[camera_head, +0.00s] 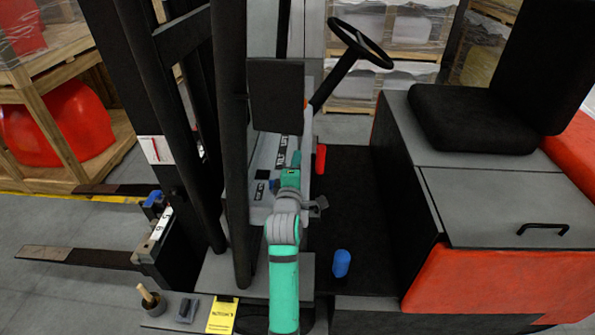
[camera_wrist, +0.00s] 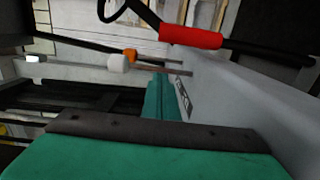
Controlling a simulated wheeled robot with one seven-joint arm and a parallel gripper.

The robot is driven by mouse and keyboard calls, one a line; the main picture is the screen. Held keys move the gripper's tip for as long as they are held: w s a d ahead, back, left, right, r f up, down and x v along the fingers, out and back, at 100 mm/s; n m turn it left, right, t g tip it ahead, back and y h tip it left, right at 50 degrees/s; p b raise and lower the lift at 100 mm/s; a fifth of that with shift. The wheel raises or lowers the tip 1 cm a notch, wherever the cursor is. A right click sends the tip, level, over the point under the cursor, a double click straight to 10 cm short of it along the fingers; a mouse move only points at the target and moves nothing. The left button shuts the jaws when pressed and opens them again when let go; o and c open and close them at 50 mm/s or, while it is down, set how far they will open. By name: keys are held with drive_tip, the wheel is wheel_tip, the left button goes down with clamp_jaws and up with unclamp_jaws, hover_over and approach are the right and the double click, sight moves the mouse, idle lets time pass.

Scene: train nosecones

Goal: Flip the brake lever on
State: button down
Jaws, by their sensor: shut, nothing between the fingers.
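A red-gripped lever (camera_head: 320,157) stands beside the grey front panel of the forklift, left of the dark floor mat. It also shows in the wrist view as a red handle (camera_wrist: 191,37) on a black rod; I cannot read any label marking it as the brake. My gripper (camera_head: 294,160) is at the grey panel, left of the red handle and apart from it. In the wrist view its teal fingers (camera_wrist: 160,97) are together with nothing between them. The red handle lies beyond and to the right of the fingertips. My gripper hides part of the panel.
A steering wheel (camera_head: 359,42) is above the panel. Black mast posts (camera_head: 234,150) stand close left of my arm. A blue cylinder (camera_head: 341,263) stands on the mat. The seat (camera_head: 475,118) is at right. Orange (camera_wrist: 130,55) and white (camera_wrist: 120,63) knobs show past the fingers.

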sight(305, 173)
drive_tip(key=w+d, duration=0.2)
drive_tip(key=shift+d, duration=1.05)
